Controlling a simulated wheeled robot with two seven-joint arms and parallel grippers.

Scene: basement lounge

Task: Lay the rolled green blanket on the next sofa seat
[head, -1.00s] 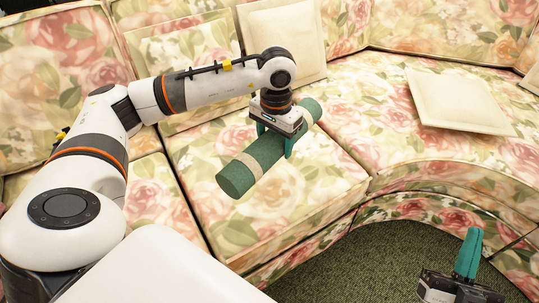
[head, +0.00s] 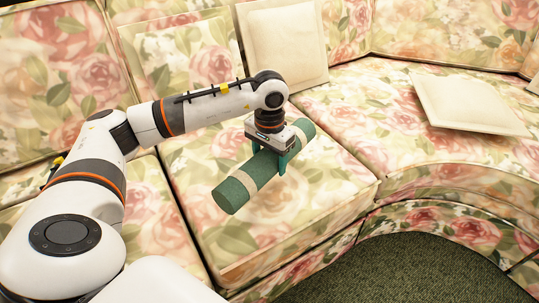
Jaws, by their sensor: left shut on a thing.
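The rolled green blanket (head: 237,191) is a dark green cylinder with a pale band, lying slantwise in the picture over the middle sofa seat (head: 225,243). My left gripper (head: 270,168) comes down on it from above and is shut around its middle. I cannot tell whether the roll touches the cushion or is just above it. The floral sofa seat to the right (head: 370,100) curves away beyond a seam. My right gripper is out of the picture.
A cream pillow (head: 285,45) leans on the backrest behind the blanket. Another cream pillow (head: 470,103) lies flat on the right seat. The dark green carpet (head: 400,270) is bare at the lower right.

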